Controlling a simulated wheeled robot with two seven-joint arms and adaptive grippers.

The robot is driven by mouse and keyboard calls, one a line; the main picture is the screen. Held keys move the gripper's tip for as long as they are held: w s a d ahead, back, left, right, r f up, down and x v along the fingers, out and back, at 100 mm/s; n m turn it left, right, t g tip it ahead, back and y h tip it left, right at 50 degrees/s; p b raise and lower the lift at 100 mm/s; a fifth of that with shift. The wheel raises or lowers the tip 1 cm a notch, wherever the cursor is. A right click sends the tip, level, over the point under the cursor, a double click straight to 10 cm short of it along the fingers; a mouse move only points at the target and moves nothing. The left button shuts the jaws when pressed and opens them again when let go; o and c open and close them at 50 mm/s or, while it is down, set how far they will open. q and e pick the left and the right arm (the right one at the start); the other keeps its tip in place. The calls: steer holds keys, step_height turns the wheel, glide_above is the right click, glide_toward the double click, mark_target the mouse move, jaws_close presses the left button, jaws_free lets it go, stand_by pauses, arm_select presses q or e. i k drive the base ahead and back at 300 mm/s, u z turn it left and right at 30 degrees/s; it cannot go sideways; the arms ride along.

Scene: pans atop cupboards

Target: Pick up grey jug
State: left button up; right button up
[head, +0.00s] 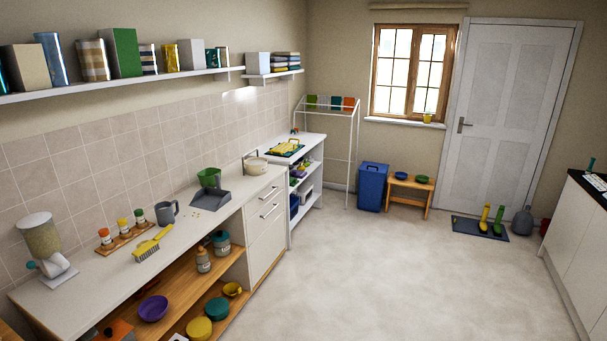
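A grey jug (167,213) with a side handle stands upright on the white counter (205,225) at the left, in the head view. It is near the wall, between a small rack of spice jars (122,230) and a grey dustpan-like scoop (211,199). Another grey, rounded jug-shaped vessel (522,222) stands on the floor by the door at the far right. Neither of my grippers is in view.
A yellow brush (152,244) lies in front of the spice jars. Open shelves below hold bowls and pots, including a purple bowl (153,309). The middle floor (370,260) is clear.

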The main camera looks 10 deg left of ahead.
mark_target(165, 215)
steer(key=u, duration=0.35)
steer(key=i, duration=2.05)
steer(key=u, duration=1.25)
steer(key=i, duration=1.8)
steer(key=u, duration=0.35)
